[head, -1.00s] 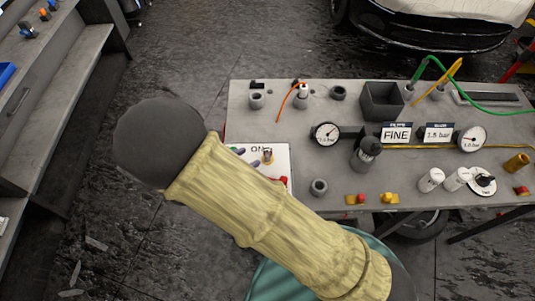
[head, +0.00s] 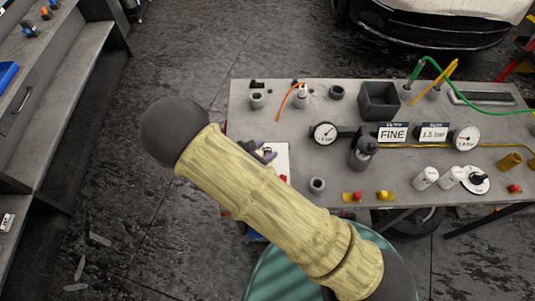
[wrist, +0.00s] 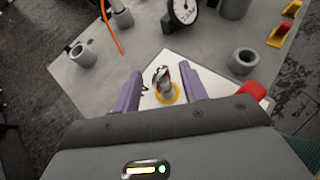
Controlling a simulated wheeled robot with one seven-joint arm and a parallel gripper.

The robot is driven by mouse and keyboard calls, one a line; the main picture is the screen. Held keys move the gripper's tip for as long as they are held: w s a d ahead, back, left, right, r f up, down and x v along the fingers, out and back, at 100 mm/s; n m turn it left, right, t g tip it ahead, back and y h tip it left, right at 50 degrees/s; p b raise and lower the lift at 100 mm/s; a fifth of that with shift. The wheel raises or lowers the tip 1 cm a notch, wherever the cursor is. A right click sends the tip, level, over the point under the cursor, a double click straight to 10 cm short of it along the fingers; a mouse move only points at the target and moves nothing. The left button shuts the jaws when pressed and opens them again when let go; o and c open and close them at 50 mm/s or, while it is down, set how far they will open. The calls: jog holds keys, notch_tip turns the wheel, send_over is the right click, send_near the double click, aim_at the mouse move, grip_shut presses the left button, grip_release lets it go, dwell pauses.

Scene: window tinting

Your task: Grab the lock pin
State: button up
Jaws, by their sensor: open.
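A short metal pin-like piece (wrist: 162,80) with a yellow ring at its base stands on a white plate, and I take it to be the lock pin. My gripper (wrist: 160,72) has its two purple fingers open, one on each side of the piece in the picture. A gap shows on both sides, and I cannot tell how far the fingertips are above the plate. In the head view my gripper (head: 266,153) is mostly hidden behind my arm, over the white plate (head: 280,163) at the table's left edge.
The grey table (head: 335,165) holds a grey socket (head: 317,185), a dark bottle-like part (head: 363,152), gauges (head: 325,133) and an open grey box (head: 382,100). An orange cord (head: 284,103) lies at the back left. A red part (wrist: 250,92) is close right of the fingers.

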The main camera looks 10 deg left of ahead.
jog(key=shift+p+x, duration=0.8)
jog(key=shift+x, duration=1.05)
grip_shut()
